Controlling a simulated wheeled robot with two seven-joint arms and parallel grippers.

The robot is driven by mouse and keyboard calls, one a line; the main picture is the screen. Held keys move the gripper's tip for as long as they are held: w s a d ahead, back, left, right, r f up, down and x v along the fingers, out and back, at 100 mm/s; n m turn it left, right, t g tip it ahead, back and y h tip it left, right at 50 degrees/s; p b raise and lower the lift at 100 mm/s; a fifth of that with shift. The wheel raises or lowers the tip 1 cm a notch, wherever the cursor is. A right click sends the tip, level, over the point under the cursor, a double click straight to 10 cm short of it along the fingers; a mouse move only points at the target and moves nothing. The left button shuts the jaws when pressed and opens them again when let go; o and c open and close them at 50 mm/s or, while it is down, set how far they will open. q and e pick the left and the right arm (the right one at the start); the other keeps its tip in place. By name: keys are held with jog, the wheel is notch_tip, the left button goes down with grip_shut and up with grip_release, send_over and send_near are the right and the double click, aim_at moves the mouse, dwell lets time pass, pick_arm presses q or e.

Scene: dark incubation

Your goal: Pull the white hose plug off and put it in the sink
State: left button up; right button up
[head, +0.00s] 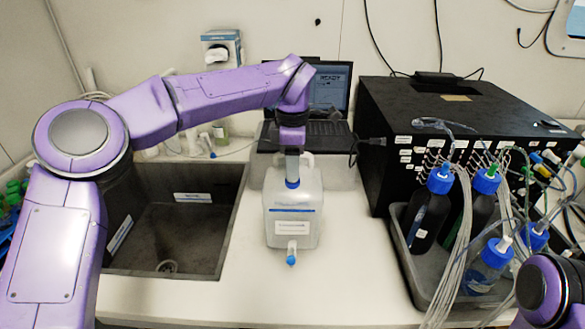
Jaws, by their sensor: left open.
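My left arm reaches across from the left. Its gripper (292,165) points down over the top of a translucent white jug (291,215) on the counter; it is open, and its fingertips are hard to make out against the jug's neck. The jug has a white spout with a blue end (291,255) at its front. I cannot tell for certain which part is the white hose plug; a small white fitting (504,242) sits on a blue-capped bottle at the right. The dark sink (215,245) is left of the jug, partly hidden by my arm. My right gripper is out of view.
A grey tray (420,275) of bottles and hanging hoses fills the right side, before a black box (440,120). A laptop (328,92) stands behind the jug. The counter (350,270) is clear between jug and tray.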

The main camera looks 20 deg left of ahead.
pick_arm(q)
jog(key=shift+s, duration=0.15)
dwell(0.3)
grip_shut()
jog(key=shift+r+p, duration=0.1)
jog(key=shift+p, duration=0.2)
jog(key=shift+r+p, duration=2.95)
jog(key=shift+p, duration=0.45)
